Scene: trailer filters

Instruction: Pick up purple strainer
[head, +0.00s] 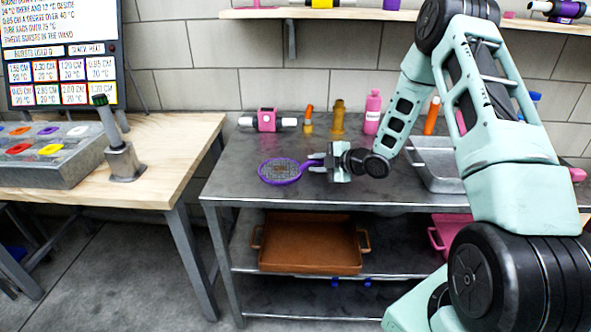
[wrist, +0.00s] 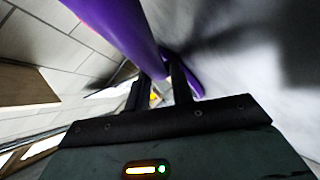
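The purple strainer (head: 264,178) lies at the front left of the grey metal table, its round mesh head to the left and its handle pointing right. My gripper (head: 312,162) is at the handle end, low over the table, pointing left. In the wrist view, the large purple handle (wrist: 125,30) runs from the top edge down to my two fingers (wrist: 158,88). The fingers stand apart with the handle at them. I cannot tell whether they press on it. The strainer's mesh does not show clearly in the wrist view.
A metal tray (head: 437,160) is at right. A brown tray (head: 310,246) sits on the shelf below.

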